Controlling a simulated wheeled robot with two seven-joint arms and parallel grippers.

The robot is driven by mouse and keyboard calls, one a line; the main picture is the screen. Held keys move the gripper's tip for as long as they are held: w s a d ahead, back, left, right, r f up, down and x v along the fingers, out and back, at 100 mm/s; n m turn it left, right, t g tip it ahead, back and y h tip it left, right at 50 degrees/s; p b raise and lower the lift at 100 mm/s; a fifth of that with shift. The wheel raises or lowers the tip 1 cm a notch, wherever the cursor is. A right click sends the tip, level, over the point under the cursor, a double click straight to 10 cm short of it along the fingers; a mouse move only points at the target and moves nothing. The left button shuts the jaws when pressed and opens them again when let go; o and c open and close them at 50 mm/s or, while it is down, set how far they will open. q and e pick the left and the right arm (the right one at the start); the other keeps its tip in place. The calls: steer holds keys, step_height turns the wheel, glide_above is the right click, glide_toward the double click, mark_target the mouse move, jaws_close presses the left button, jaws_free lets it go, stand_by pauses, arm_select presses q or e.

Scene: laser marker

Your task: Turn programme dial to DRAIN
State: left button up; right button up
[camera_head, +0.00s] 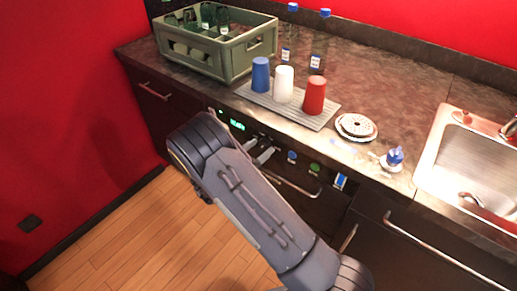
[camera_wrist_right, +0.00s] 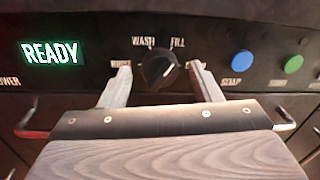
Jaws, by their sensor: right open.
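The programme dial (camera_wrist_right: 158,70) is a round black knob on the dark front panel. Labels around it read WASH and FILL at the top; the labels at its sides are partly covered by my fingers. In the head view my right gripper (camera_head: 264,156) is at the panel and the dial is hidden. My left gripper is not in view.
A green READY display (camera_wrist_right: 51,52) is left of the dial. A blue SOAP button (camera_wrist_right: 242,63) and a green button (camera_wrist_right: 293,64) are to its right. Above, the counter holds a bottle crate (camera_head: 240,62), three cups on a grey mat (camera_head: 318,122) and a sink (camera_head: 470,155).

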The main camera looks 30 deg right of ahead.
steer(key=c, duration=1)
steer(key=shift+f+m+b, duration=0.15)
steer(key=shift+m+b, duration=1.15)
steer(key=shift+m, duration=0.1)
steer(key=m+b, duration=0.3)
steer(key=shift+y, duration=0.3)
steer(key=m+b, duration=0.2)
steer(key=m, duration=0.1)
steer(key=shift+m+b, duration=0.3)
steer(key=shift+b, duration=0.1)
steer(key=shift+r+m+b, duration=0.2)
steer(key=shift+m+b, duration=0.75)
steer(key=shift+m, duration=0.05)
steer(key=o, duration=1)
